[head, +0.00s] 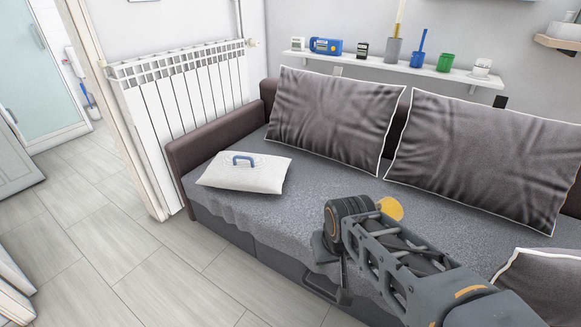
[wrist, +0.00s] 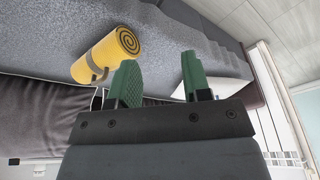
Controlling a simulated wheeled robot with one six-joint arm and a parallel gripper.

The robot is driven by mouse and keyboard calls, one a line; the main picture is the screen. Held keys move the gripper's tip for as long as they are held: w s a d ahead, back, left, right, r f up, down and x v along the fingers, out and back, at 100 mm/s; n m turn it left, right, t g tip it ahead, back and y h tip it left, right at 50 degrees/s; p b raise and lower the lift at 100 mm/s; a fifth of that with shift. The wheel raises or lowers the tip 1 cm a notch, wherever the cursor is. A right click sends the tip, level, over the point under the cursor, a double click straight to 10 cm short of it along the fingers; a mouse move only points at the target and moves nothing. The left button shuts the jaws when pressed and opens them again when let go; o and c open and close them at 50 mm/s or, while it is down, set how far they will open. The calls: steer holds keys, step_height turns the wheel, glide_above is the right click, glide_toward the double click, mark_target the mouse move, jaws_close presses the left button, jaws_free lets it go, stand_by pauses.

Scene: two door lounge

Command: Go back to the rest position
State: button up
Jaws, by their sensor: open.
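My gripper (wrist: 158,75) is open in the wrist view, its two green fingers apart with nothing gripped between them. In the head view my arm reaches over the front of the grey sofa (head: 235,205), and the fingers cannot be made out there. A yellow roll (head: 391,208) lies on the sofa, partly hidden behind my arm. In the wrist view the yellow roll (wrist: 107,55) shows a dark spiral end and a band, just left of the left finger. I cannot tell how near it is.
A white pillow (head: 258,178) with a blue handle-shaped object (head: 243,159) on it lies at the sofa's left end. Large dark cushions (head: 335,115) lean on the backrest. A radiator (head: 185,105) stands behind left. Floor (head: 110,245) at left is clear.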

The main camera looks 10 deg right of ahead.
steer(key=w+p+v, duration=0.3)
steer(key=p+v, duration=1)
steer(key=v, duration=0.1)
steer(key=w+r+p+v, duration=0.1)
steer(key=w+p+v, duration=0.2)
steer(key=p+v, duration=1)
steer(key=shift+r+t, duration=0.4)
steer(key=shift+r, duration=0.5)
steer(key=shift+w+a, duration=0.1)
